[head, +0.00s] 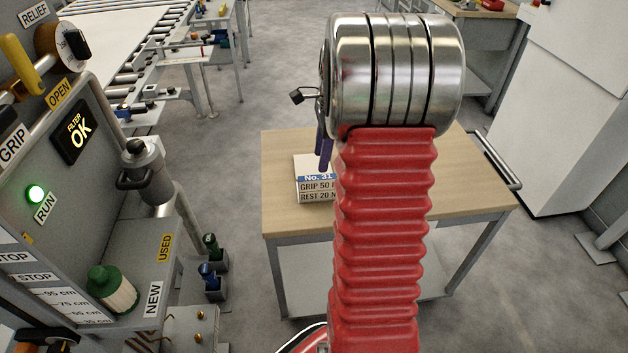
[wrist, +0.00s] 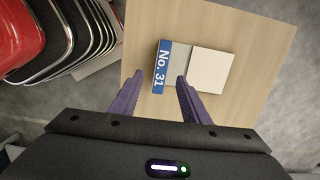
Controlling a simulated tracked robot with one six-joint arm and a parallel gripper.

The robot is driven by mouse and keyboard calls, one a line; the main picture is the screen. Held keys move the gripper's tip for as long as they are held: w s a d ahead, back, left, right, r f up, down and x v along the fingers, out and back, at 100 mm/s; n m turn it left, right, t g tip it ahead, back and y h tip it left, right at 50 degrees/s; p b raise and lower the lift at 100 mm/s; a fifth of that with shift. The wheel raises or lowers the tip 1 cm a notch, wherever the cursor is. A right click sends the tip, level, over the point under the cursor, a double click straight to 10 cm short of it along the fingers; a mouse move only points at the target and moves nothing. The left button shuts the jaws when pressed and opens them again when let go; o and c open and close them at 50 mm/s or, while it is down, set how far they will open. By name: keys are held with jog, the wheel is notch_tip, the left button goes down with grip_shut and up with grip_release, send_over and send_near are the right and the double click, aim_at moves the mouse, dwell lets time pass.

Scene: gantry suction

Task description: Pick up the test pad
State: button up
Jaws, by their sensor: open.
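The test pad (head: 311,166) is a cream block with a blue "No. 31" band and printed lines reading "GRIP 50" and "REST 20 N". It lies on the wooden table (head: 470,188), and my arm covers its right side in the head view. In the wrist view, the pad (wrist: 210,70) shows its cream square and blue band beyond my fingers. My gripper (wrist: 160,77) has two purple fingers, spread apart and empty. The right fingertip overlaps the pad in the picture; the left is beside the blue band. In the head view, my gripper (head: 323,152) is mostly hidden behind my arm.
A grey control panel (head: 75,170) with a green light and an "OK" display stands at left. A green-capped filter (head: 112,290) sits on its shelf. A roller conveyor (head: 130,50) is at back left, a white cabinet (head: 580,100) at right. The visible tabletop around the pad is bare.

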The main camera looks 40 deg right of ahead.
aim_at(319, 177)
jog(key=shift+d+f, duration=0.2)
jog(key=shift+d, duration=0.1)
jog(key=shift+w+a+f, duration=0.1)
jog(key=shift+a+f, duration=0.05)
jog(key=shift+f, duration=1.25)
jog(key=shift+w+a+f, duration=0.1)
jog(key=shift+a+f, duration=0.05)
jog(key=shift+f, duration=1.3)
jog(key=shift+w+a+f, duration=0.1)
jog(key=shift+a+f, duration=0.05)
jog(key=shift+f, duration=1.25)
jog(key=shift+w+a+f, duration=0.1)
jog(key=shift+a+f, duration=0.05)
jog(key=shift+f, duration=1.15)
jog(key=shift+w+a+f, duration=0.1)
jog(key=shift+a+f, duration=0.05)
jog(key=shift+f, duration=1.15)
jog(key=shift+c, duration=0.3)
grip_shut()
